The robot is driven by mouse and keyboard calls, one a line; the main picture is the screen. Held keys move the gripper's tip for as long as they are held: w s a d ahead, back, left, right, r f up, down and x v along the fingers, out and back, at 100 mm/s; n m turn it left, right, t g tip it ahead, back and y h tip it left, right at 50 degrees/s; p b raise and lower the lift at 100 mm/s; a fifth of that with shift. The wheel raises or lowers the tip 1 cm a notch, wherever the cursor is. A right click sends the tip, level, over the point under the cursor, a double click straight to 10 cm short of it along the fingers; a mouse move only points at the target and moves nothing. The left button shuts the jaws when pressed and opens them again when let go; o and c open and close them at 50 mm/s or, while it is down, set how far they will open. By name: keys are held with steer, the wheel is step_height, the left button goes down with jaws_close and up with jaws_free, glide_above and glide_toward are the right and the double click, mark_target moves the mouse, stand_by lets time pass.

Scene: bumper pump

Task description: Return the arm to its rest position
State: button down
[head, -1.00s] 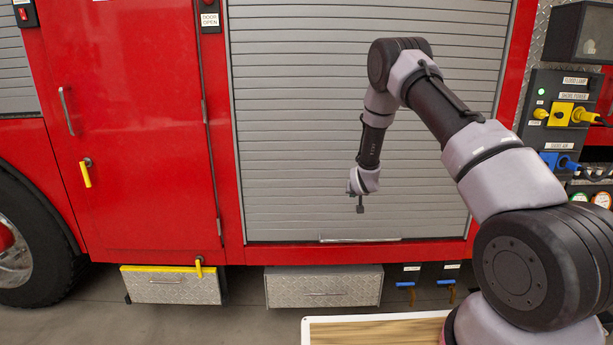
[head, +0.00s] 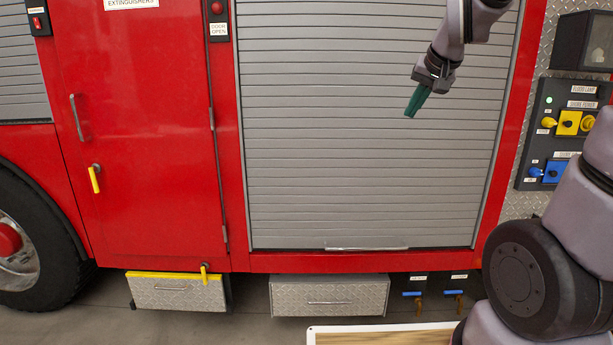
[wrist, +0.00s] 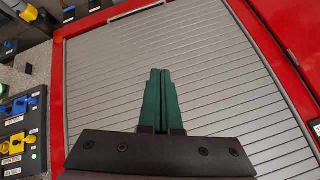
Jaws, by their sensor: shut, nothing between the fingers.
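My gripper (head: 415,101) is in the upper right of the head view, in front of the grey roller shutter (head: 350,170) and apart from it. Its green fingers point down and slightly left. In the wrist view, the two green fingers of my gripper (wrist: 160,78) lie side by side, shut with nothing between them. The roller shutter (wrist: 100,90) fills most of the background there. My upper arm runs out of the top of the head view.
A red door with a yellow handle (head: 94,179) is at left. A control panel (head: 566,125) with yellow and blue connectors is at right. Below are two metal boxes (head: 330,296) and a wooden-topped surface (head: 385,338) at the bottom edge. Space before the shutter is clear.

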steer(key=s+r, duration=0.1)
steer(key=s, duration=1.7)
steer(key=shift+g, duration=0.3)
steer(key=shift+s+a, duration=0.1)
